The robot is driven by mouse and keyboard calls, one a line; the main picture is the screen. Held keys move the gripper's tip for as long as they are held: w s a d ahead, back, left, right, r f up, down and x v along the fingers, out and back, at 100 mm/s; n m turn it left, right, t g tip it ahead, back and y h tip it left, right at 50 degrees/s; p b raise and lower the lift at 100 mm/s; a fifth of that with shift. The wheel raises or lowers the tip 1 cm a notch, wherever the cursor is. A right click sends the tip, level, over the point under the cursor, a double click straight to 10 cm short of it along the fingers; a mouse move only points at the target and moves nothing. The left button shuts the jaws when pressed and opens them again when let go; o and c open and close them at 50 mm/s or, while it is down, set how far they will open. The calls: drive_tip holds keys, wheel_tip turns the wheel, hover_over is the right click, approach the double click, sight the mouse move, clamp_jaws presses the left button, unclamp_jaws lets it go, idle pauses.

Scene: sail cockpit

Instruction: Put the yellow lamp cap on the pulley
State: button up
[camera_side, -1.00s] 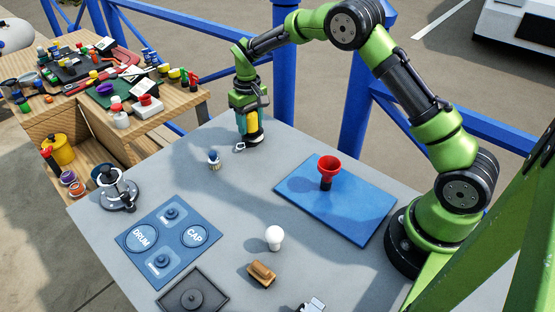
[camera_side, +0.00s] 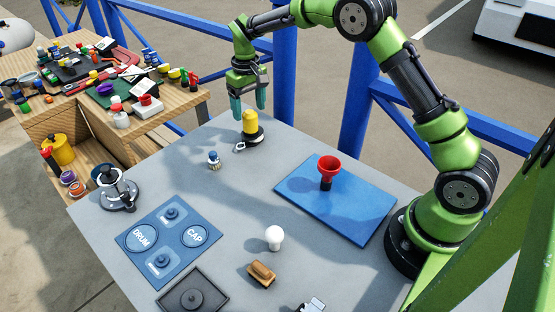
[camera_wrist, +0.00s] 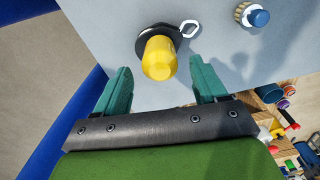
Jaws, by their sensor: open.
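The yellow lamp cap (camera_side: 250,121) stands upright on a black round base, which looks like the pulley (camera_side: 254,138), near the far edge of the grey table. A small metal shackle lies against the base. In the wrist view the yellow cap (camera_wrist: 159,58) sits on the black base (camera_wrist: 153,38), with the metal link beside it. My gripper (camera_side: 249,104) is above the cap, apart from it. Its teal fingers are open and empty. In the wrist view the cap shows beyond and between the fingertips (camera_wrist: 160,75). The underside of the cap is hidden.
A small blue-topped part (camera_side: 214,159) stands left of the cap. A blue board (camera_side: 350,215) carries a red funnel-like piece (camera_side: 328,168). A white bulb (camera_side: 274,237), a wooden block (camera_side: 262,273), a blue marked mat (camera_side: 160,240) and a winch (camera_side: 118,190) are nearer. The table's middle is clear.

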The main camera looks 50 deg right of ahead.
sight(249, 111)
wheel_tip(249, 111, up, 7)
drive_tip(key=shift+f, duration=0.2)
drive_tip(key=s+a+r+t+y, duration=0.1)
drive_tip(key=s+a+r+t, duration=0.25)
drive_tip(key=s+r, duration=0.9)
drive_tip(key=s+a+f+m+t, duration=0.1)
drive_tip(key=s+f+t, duration=0.1)
drive_tip(key=s, duration=0.6)
drive_tip(key=s+f+m+t+y, duration=0.1)
drive_tip(key=s+f, duration=0.1)
drive_tip(key=s, duration=0.6)
drive_tip(key=shift+s+a+t, duration=0.35)
drive_tip(key=shift+a, duration=0.05)
